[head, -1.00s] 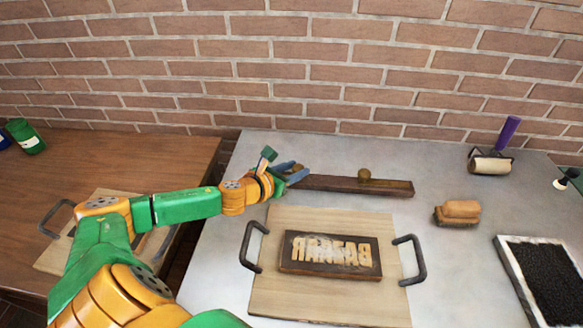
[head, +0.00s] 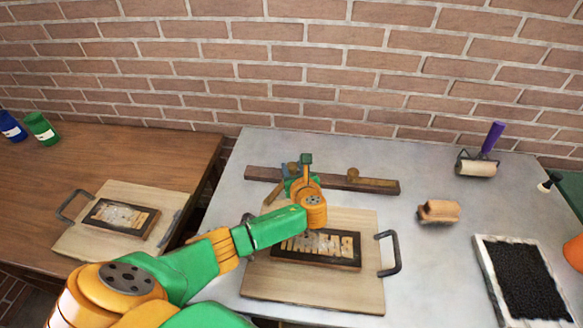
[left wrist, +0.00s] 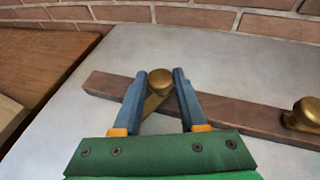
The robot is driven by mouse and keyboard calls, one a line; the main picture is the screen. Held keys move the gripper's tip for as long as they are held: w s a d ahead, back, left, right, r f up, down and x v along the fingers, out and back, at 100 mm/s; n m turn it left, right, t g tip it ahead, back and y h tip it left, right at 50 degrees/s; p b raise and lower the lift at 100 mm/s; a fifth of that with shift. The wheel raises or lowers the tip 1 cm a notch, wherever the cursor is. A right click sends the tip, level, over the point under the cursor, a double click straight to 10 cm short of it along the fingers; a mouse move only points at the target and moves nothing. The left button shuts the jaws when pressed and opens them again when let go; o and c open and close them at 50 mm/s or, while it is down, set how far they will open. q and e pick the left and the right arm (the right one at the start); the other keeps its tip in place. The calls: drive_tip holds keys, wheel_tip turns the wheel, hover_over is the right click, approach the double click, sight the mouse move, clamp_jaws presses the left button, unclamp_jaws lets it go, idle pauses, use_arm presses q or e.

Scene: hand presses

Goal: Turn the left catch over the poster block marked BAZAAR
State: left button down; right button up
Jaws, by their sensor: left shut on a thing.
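The poster block (head: 345,256) carries pale mirrored letters reading BAZAAR and lies on a wooden board, partly hidden by my left arm. Behind it a dark wooden bar (head: 326,181) lies on the grey table. The left catch (left wrist: 160,82), a brass knob with a slanting arm, is at the bar's left part. My left gripper (head: 291,177) is shut on this catch; in the left wrist view its blue fingers (left wrist: 160,76) stand on both sides of the knob. The right catch (head: 352,174) also shows in the left wrist view (left wrist: 303,113). My right gripper is out of view.
A wooden handled block (head: 439,211), a roller (head: 478,167) and a black ink tray (head: 481,285) are at the right. A second board (head: 72,240) with another block is on the brown table. A handle (head: 391,254) rises beside the poster block.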

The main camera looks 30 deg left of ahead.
use_arm(q)
drive_tip(key=n+g+b, duration=0.1)
drive_tip(key=n+g+y+b, duration=0.1)
drive_tip(key=b, duration=0.1)
drive_tip(key=n+g+y+b, duration=0.1)
drive_tip(key=shift+w+d+f+n, duration=0.2)
drive_tip(key=shift+w+f+n, duration=0.05)
drive_tip(key=shift+f+n, duration=0.05)
drive_tip(key=shift+r+n+g+y+b, duration=0.25)
drive_tip(key=shift+n+g+y+b, duration=0.5)
drive_tip(key=shift+g+b, duration=0.35)
drive_tip(key=shift+c, duration=2.3)
unclamp_jaws()
drive_tip(key=v, duration=0.7)
drive_tip(key=shift+r+p, duration=0.1)
drive_tip(key=shift+p, duration=0.2)
